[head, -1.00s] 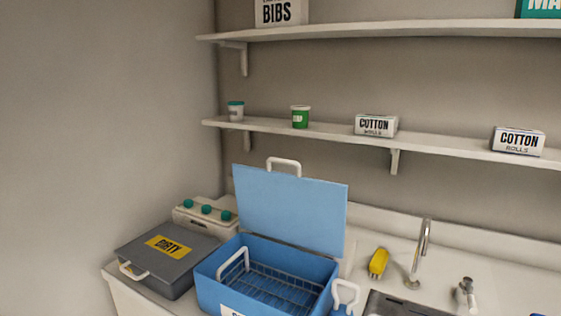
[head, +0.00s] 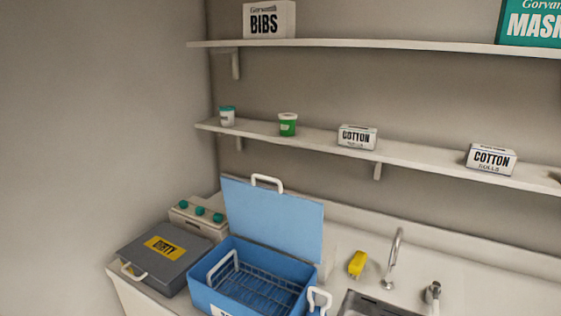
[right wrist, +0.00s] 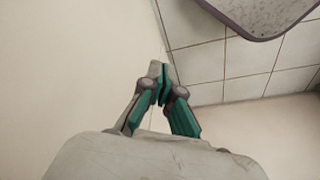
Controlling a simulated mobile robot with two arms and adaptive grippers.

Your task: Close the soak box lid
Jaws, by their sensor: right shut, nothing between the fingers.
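The blue soak box (head: 207,292) stands on the counter, with a wire basket (head: 255,287) inside it. Its blue lid (head: 272,222) is up, standing nearly upright at the back, with a white handle (head: 267,180) on its top edge. My right gripper (right wrist: 162,84) shows in the right wrist view, its fingers together and empty. It is over tiled floor beside a pale surface, away from the box. Neither gripper shows in the head view.
A grey box labelled DIRTY (head: 190,268) stands left of the soak box. Behind it is a device with green knobs (head: 198,214). A yellow object (head: 357,263), a tap (head: 393,260) and a sink (head: 372,305) are to the right. Shelves (head: 400,177) run above.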

